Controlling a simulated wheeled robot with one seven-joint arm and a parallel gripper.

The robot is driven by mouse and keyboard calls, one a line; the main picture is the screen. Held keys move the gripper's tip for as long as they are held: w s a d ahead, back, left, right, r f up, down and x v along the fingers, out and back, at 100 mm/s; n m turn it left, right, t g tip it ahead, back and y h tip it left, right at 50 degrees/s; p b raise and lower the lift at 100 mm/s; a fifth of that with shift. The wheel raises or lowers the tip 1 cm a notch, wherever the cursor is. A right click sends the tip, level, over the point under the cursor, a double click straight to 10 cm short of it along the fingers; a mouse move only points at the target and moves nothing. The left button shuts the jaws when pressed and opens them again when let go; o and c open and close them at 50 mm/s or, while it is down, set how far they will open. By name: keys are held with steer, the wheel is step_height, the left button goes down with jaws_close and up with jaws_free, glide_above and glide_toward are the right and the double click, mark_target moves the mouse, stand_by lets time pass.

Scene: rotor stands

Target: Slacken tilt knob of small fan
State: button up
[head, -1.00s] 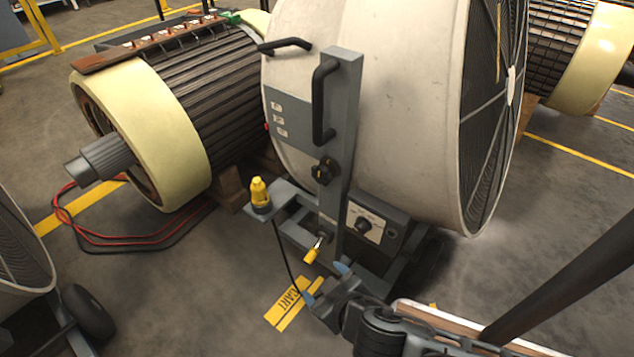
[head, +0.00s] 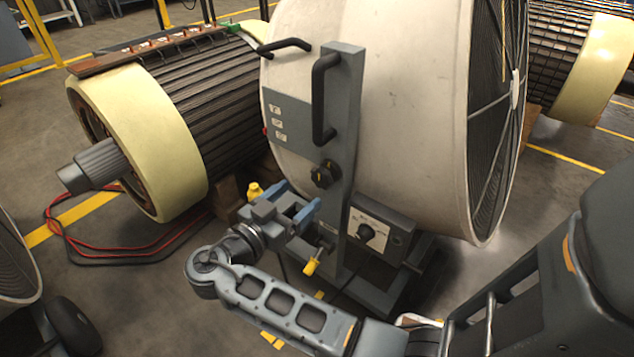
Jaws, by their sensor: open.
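A drum fan (head: 400,110) with a pale housing fills the middle of the head view. A black lobed knob (head: 325,174) with a yellow mark sits on its grey upright, below the bar handle; this looks like the tilt knob. A second dark knob (head: 367,232) is on the control panel lower right. My gripper (head: 298,202) is open and empty, its blue-tipped fingers pointing up and right, just below and left of the lobed knob. It appears apart from the knob. My gripper partly hides the yellow plug-like piece (head: 254,190) and the fan's stand.
A yellow-handled lever (head: 311,267) sticks out below my gripper. A wound rotor (head: 170,120) lies at left, with red and black cables (head: 85,240) on the floor. Part of another fan (head: 15,265) with a wheel is at the left edge. Another rotor (head: 590,60) is at right.

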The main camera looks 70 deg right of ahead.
mark_target(319, 179)
steer(key=b+x, duration=0.1)
steer(key=x, duration=0.6)
steer(key=shift+d, duration=0.15)
steer(key=shift+c, duration=0.4)
steer(key=c, duration=1)
